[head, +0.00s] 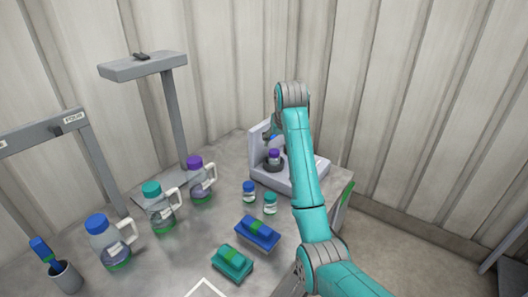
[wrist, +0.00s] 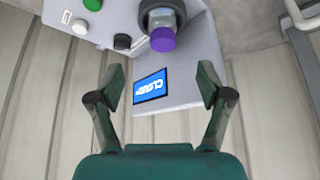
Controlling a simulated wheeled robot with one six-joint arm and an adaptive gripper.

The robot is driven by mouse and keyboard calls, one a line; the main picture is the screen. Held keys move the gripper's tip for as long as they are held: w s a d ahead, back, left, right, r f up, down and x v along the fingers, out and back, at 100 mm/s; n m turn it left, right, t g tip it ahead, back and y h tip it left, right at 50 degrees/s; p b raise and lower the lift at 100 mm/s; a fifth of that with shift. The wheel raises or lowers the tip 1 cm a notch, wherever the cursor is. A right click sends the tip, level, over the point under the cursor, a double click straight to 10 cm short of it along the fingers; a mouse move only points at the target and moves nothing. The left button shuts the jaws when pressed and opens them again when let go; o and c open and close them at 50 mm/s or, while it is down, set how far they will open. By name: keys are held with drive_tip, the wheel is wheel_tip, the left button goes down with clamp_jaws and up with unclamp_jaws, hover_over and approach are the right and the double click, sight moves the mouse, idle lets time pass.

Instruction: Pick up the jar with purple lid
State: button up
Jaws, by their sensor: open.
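The small jar with the purple lid (head: 273,155) stands upright in a dark round holder on the grey device (head: 307,182) at the back right of the table. In the wrist view its purple lid (wrist: 163,40) shows near the top, beyond my fingertips. My gripper (wrist: 165,88) is open and empty, with its fingers apart on both sides of the device's screen (wrist: 150,87). The fingers do not touch the jar. In the head view my arm hides part of the device, and my gripper is mostly hidden.
Two small jars, blue-lidded (head: 249,191) and teal-lidded (head: 270,203), stand before the device. Blue (head: 262,232) and teal (head: 232,262) blocks lie in front. Large handled jugs with purple (head: 202,182), teal (head: 156,207) and blue (head: 103,240) caps stand left, near a grey post stand (head: 172,115).

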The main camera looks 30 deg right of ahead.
sight(274, 151)
drive_tip(key=x, duration=1.1)
drive_tip(key=shift+w+a+r, duration=0.1)
drive_tip(key=shift+w, duration=0.2)
drive_tip(key=c, duration=1.4)
drive_tip(key=shift+o, duration=0.2)
drive_tip(key=shift+r, duration=0.15)
